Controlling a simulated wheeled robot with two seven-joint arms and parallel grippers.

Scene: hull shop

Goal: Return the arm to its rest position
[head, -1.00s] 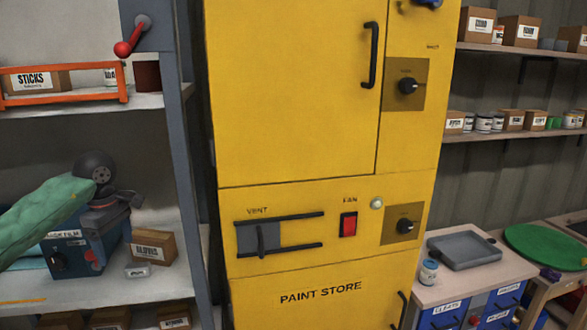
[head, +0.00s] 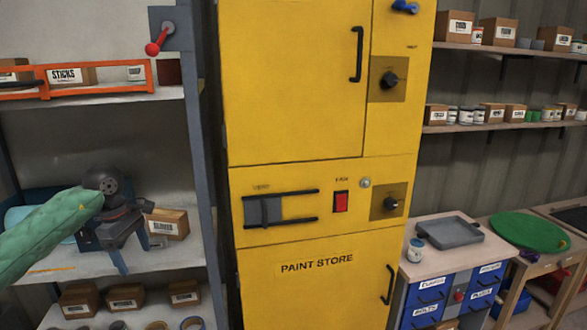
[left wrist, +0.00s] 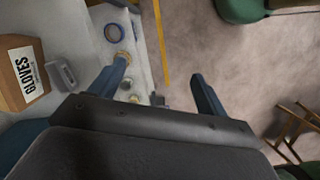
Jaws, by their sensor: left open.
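My left arm, in a green sleeve, comes in from the left in the head view. My left gripper (head: 134,240) is in front of the left shelf unit, beside the gloves box (head: 168,223). In the left wrist view its two blue-grey fingers (left wrist: 160,92) are spread apart with nothing between them. The gloves box also shows in the left wrist view (left wrist: 22,75), left of the fingers and apart from them. My right gripper is in neither view.
The yellow paint store cabinet (head: 290,205) stands right of the shelf unit, whose grey post (head: 200,130) is close to my left gripper. Small boxes (head: 125,297) stand on the lower shelf. A drawer bench with a grey tray (head: 445,231) is at right. Open floor (left wrist: 225,50) shows below.

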